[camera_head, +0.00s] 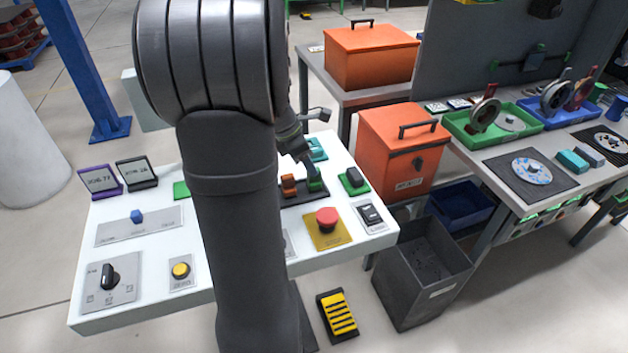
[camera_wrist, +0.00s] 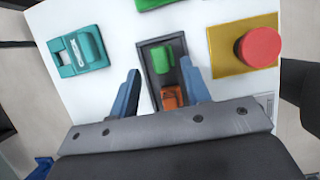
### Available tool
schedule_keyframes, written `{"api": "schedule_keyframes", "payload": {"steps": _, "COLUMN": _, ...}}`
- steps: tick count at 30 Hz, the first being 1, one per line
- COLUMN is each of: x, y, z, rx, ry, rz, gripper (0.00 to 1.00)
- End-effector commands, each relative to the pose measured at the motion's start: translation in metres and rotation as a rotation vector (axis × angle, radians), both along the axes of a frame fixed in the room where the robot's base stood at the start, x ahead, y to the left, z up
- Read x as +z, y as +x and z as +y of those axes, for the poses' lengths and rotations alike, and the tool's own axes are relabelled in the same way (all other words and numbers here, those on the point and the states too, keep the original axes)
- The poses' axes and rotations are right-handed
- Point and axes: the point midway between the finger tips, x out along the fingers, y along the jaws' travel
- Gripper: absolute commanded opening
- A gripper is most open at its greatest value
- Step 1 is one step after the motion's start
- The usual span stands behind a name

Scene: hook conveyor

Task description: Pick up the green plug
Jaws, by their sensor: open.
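The green plug (camera_wrist: 163,60) stands in a dark recessed plate (camera_wrist: 152,44) on the white panel. An orange plug (camera_wrist: 172,97) sits beside it in the same plate. In the head view, the green plug (camera_head: 316,184) is just below my gripper, partly covered by it, and the orange plug (camera_head: 289,184) is to its left. My gripper (camera_wrist: 160,68) is open and empty. In the wrist view, its two blue-grey fingers appear on either side of the green plug, with gaps on both sides. I cannot tell the exact height of the fingertips over the plate.
A red push button (camera_head: 327,217) on a yellow plate is close in front. A teal device (camera_head: 316,148) stands behind the plugs, and a black switch on a green base (camera_head: 353,181) to the right. An orange box (camera_head: 399,150) stands beyond the panel's right edge.

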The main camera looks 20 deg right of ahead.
Motion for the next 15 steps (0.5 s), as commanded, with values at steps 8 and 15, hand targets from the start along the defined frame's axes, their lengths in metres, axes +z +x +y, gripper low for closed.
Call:
{"api": "schedule_keyframes", "payload": {"steps": 8, "x": -0.035, "y": -0.001, "z": -0.017, "rx": -0.002, "ry": 0.0, "rz": 0.002, "gripper": 0.44}}
{"api": "schedule_keyframes", "payload": {"steps": 15, "x": -0.038, "y": 0.0, "z": -0.019, "rx": -0.002, "ry": 0.0, "rz": -0.001, "gripper": 0.44}}
